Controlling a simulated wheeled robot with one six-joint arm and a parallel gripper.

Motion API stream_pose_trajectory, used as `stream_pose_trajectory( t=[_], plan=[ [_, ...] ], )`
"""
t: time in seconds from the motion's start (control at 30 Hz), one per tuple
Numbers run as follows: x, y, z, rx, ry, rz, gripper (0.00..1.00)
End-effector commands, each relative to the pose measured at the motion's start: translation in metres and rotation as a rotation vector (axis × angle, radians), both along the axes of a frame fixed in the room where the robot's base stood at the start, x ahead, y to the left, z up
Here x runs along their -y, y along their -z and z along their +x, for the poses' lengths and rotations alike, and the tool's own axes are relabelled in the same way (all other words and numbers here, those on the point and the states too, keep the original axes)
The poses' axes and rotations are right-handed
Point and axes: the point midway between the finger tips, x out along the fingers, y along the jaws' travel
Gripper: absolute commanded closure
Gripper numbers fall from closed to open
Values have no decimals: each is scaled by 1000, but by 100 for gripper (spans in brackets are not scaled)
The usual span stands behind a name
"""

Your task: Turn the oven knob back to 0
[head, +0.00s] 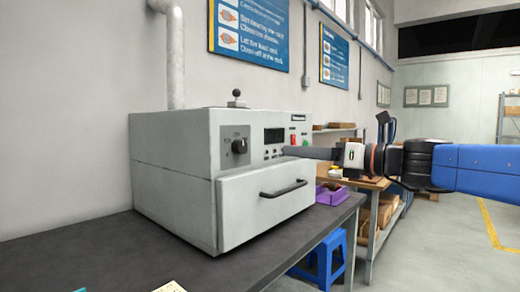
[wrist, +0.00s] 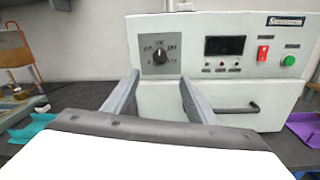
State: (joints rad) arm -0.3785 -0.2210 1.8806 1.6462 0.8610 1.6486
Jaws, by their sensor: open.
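The oven (head: 170,160) is a pale grey box on a dark bench, with its drawer-like door shut. Its black knob (head: 239,146) sits on a grey dial plate at the upper left of the front panel. In the wrist view the knob (wrist: 160,58) shows face-on with marks around it; they are too small to read surely. My gripper (head: 285,151) reaches in from the right in front of the panel. In the wrist view its two fingers (wrist: 158,80) are apart and empty, below the knob and not touching it.
The door's black handle (head: 283,189) sticks out below the panel. A red switch (wrist: 263,53) and a green button (wrist: 288,60) are right of the display (wrist: 224,46). A purple tray (head: 331,194) stands right of the oven. The bench (head: 130,262) is mostly clear in front.

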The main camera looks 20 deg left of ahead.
Motion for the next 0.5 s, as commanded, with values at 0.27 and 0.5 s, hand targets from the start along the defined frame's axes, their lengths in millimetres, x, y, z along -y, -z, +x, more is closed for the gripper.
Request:
stream_pose_trajectory(
  t=[0.27,0.5],
  plan=[
    [-29,0,9,-5,-3,3,48],
    [-69,0,23,-4,-2,2,48]
  ],
)
